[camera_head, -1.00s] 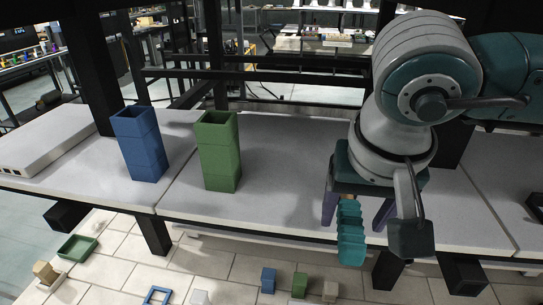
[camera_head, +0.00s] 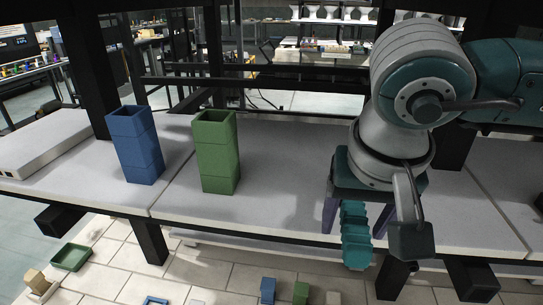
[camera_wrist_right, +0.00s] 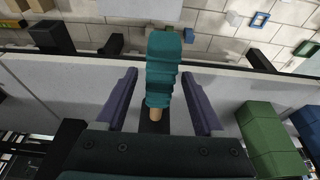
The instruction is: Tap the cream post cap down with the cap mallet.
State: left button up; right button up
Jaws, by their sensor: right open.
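A teal ribbed piece with a tan end, which looks like the cap mallet's grip (camera_head: 356,238), sits between the fingers of my right gripper (camera_head: 362,215). In the right wrist view the same grip (camera_wrist_right: 163,62) stands between the two purple fingers of the gripper (camera_wrist_right: 165,85), with a gap on both sides. The gripper is open. The mallet's head and what supports it are hidden. I cannot make out the cream post cap for sure. My left gripper is not in view.
A hollow blue post (camera_head: 136,146) and a hollow green post (camera_head: 217,152) stand upright on the pale deck (camera_head: 270,190). A flat pale slab (camera_head: 45,150) lies at left. Small blocks and a green tray (camera_head: 71,257) lie below the deck's front edge. The deck between green post and gripper is clear.

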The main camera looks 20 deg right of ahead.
jog(key=shift+b, duration=0.35)
dwell(0.4)
grip_shut()
dwell(0.4)
dwell(0.8)
jog(key=shift+r+p, duration=0.7)
jog(key=shift+r, duration=0.45)
jog(key=shift+r+p, duration=1.6)
jog(key=shift+r, duration=0.8)
